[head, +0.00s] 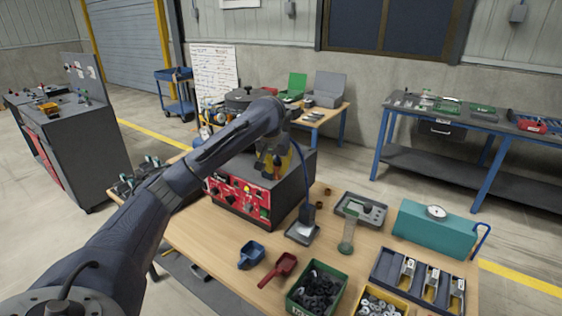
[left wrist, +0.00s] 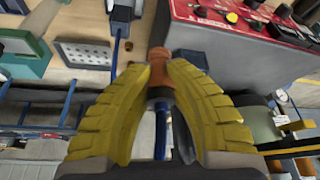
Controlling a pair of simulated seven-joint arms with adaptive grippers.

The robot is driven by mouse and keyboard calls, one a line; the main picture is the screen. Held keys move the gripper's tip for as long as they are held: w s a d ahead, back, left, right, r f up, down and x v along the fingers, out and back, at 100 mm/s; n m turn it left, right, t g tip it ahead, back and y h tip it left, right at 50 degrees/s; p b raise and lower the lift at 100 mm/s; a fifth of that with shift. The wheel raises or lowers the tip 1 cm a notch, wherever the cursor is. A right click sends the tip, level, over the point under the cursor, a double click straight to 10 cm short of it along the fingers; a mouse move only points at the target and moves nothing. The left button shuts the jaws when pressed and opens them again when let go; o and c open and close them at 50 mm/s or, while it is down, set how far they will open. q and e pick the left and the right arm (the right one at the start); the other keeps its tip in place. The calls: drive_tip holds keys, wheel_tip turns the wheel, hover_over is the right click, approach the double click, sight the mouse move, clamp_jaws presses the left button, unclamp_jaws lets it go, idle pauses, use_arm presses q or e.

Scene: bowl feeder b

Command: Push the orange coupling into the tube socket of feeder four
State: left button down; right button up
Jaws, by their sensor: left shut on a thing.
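My left gripper (head: 276,170) is over the red-fronted feeder box (head: 238,197) in the head view. In the left wrist view, its yellow fingers (left wrist: 160,72) are shut on the orange coupling (left wrist: 158,54), whose rounded end points away from the palm. A dark collar and a blue tube (left wrist: 161,132) run back from the coupling between the fingers. The red control panel (left wrist: 240,18) of the feeder lies beyond the right finger. I cannot make out the tube socket or a feeder number in either view. My right gripper is not in view.
A blue tube (head: 298,165) hangs beside the feeder down to a small tray (head: 302,233). Blue and red scoops, a green bin (head: 295,296), a yellow bin and a teal box (head: 436,232) stand on the wooden table. Bare tabletop (head: 205,243) lies in front of the feeder.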

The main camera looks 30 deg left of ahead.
use_arm(q)
drive_tip(key=s+d, duration=0.2)
drive_tip(key=s, duration=0.3)
drive_tip(key=w+a+r, duration=0.3)
drive_tip(key=w+r, duration=0.1)
drive_tip(key=r, duration=0.6)
drive_tip(key=w+a+r, duration=0.2)
drive_tip(key=w+r, duration=0.3)
drive_tip(key=r, duration=0.4)
drive_tip(key=shift+m, duration=0.3)
drive_tip(key=a+f, duration=0.1)
drive_tip(key=f, duration=0.6)
drive_tip(key=a+f, duration=0.1)
drive_tip(key=f, duration=0.6)
drive_tip(key=a+f, duration=0.1)
drive_tip(key=f, duration=0.6)
drive_tip(key=shift+a, duration=0.15)
drive_tip(key=shift+f, duration=0.25)
drive_tip(key=c, duration=1.4)
unclamp_jaws()
drive_tip(key=shift+r, duration=0.15)
